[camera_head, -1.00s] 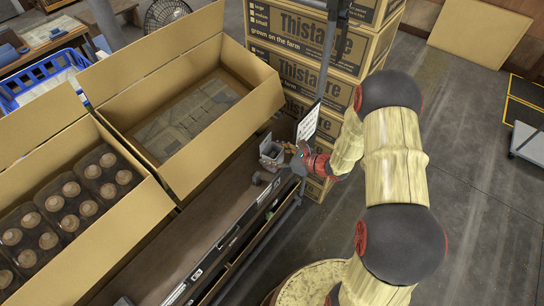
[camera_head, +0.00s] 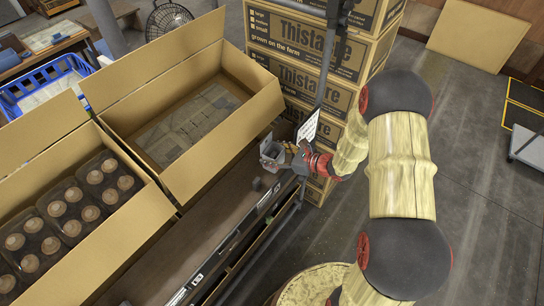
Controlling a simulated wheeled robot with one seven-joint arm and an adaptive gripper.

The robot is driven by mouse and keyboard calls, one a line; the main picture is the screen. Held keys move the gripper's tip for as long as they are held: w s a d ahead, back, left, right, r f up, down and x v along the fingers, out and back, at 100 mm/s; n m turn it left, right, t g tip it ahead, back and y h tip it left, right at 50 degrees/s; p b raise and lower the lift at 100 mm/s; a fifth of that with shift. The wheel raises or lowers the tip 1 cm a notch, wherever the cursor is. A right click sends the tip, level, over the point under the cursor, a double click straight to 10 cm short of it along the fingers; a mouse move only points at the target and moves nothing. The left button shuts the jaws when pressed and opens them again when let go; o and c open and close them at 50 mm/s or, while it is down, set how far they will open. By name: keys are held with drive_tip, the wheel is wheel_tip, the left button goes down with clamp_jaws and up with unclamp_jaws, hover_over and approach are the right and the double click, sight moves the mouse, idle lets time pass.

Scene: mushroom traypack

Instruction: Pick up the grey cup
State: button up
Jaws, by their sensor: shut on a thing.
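The grey cup (camera_head: 271,154) is small and box-like from this angle, with its open top facing up. It is at the far end of the dark bench, beside the large open carton. My gripper (camera_head: 282,161) reaches in from the right and is shut on the cup. Its fingers are small and partly hidden by the wrist. A gap seems to show between the cup and the bench, but its height is hard to tell.
An open carton (camera_head: 247,106) stands left of the cup, and another with trays of mushrooms (camera_head: 71,194) is nearer. Stacked Thistaire boxes (camera_head: 309,94) stand behind. A white sign (camera_head: 308,127) is close to my wrist. The dark bench (camera_head: 215,213) is mostly clear.

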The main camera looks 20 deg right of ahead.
drive_tip(key=s+r, duration=0.2)
drive_tip(key=s+r+p, duration=0.1)
drive_tip(key=s+r, duration=0.1)
drive_tip(key=r, duration=0.1)
drive_tip(key=shift+s+r+p, duration=0.1)
drive_tip(key=shift+r+p, duration=0.05)
drive_tip(key=shift+p, duration=0.15)
drive_tip(key=s+r+p, duration=0.1)
drive_tip(key=s+r, duration=0.2)
drive_tip(key=s, duration=0.6)
drive_tip(key=shift+s+r+p, duration=0.2)
drive_tip(key=shift+r+p, duration=0.1)
drive_tip(key=shift+r, duration=0.1)
